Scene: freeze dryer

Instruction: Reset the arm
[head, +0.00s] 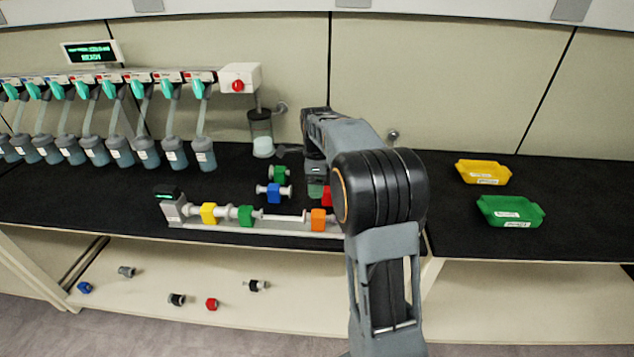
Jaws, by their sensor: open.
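My arm rises from the bottom centre, and its forearm reaches back over the black bench. My gripper (287,152) is at the far end of the arm, small and partly hidden by my own links. It is open, with no object seen between its fingers. It is just right of a clear jar with pale contents (262,146) hanging under the white valve box (240,78); I cannot tell whether they touch. My arm hides part of the bench behind it and the right end of the rail of coloured valves (270,228).
A row of grey-capped flasks (120,152) hangs at the back left under a lit display (91,53). Loose green (279,174) and blue (274,193) valves lie behind the rail. Several parts lie on the lower shelf (310,310).

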